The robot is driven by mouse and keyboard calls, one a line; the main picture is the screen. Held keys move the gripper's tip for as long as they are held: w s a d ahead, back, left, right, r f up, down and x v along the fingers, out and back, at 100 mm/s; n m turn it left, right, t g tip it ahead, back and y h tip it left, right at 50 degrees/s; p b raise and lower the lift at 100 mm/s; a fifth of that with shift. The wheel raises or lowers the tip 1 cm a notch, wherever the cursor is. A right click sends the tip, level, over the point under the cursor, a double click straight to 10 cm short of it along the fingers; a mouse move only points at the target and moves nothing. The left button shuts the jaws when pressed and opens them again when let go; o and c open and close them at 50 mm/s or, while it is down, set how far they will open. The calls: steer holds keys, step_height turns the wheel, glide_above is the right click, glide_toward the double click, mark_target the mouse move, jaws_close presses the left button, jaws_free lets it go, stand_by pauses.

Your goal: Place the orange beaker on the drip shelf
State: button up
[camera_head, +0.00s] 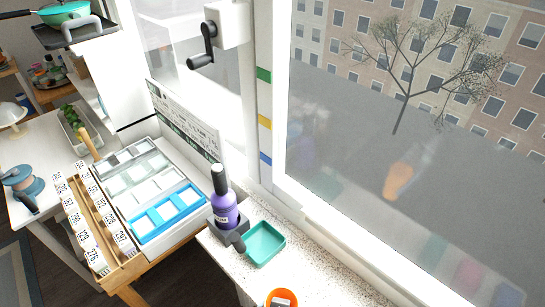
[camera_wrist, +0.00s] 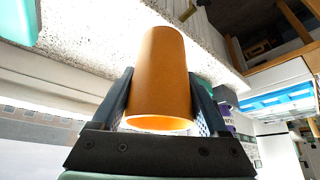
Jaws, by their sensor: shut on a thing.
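The orange beaker (camera_wrist: 160,75) fills the middle of the wrist view, its lit open rim toward the camera. My gripper (camera_wrist: 162,78) is shut on it, one dark finger on each side. In the head view an orange round rim (camera_head: 270,297) shows at the bottom edge, cut off by the frame, with a grey-white shape inside. It looks like the same beaker, over or on the speckled sill. Whether its base touches a surface is unclear. I cannot tell which surface is the drip shelf.
A teal tray (camera_head: 266,245) lies on the speckled sill (camera_head: 305,265), beside a purple bottle (camera_head: 224,207) in a dark holder. A wooden rack and a blue-edged compartment tray (camera_head: 168,214) stand left. The window borders the sill. A bracket shelf (camera_head: 85,36) holds a green pan.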

mark_target(293, 298)
steer(key=shift+s+a+r+n+y, duration=0.1)
steer(key=shift+s+a+n+y, duration=0.2)
steer(key=shift+s+a+n, duration=0.25)
steer(key=shift+s+a+n+y, duration=0.2)
steer(key=shift+a+n+y, duration=0.15)
steer(key=shift+n, duration=0.3)
steer(key=shift+w+d+m+h, duration=0.25)
steer(key=shift+w+d+m, duration=0.05)
steer(key=shift+w+m, duration=0.1)
steer(key=w+d+m+h, duration=0.1)
steer(key=m, duration=0.1)
steer(key=w+d+m+h, duration=0.1)
steer(key=w+d+r+m, duration=0.1)
steer(key=d+m, duration=0.1)
steer(key=shift+w+d+m+g+h, duration=0.1)
steer(key=shift+m+g+h, duration=0.2)
steer(key=shift+g+h, duration=0.1)
steer(key=w+d+r+m+g+h, duration=0.2)
steer(key=d+r+m, duration=0.1)
steer(key=d+m, duration=0.2)
steer(key=shift+w+r+m+g, duration=0.15)
steer(key=shift+r+m+g, duration=0.25)
steer(key=shift+m, duration=0.7)
steer(key=shift+a, duration=0.1)
steer(key=shift+f+p, duration=0.65)
steer(key=shift+f, duration=4.15)
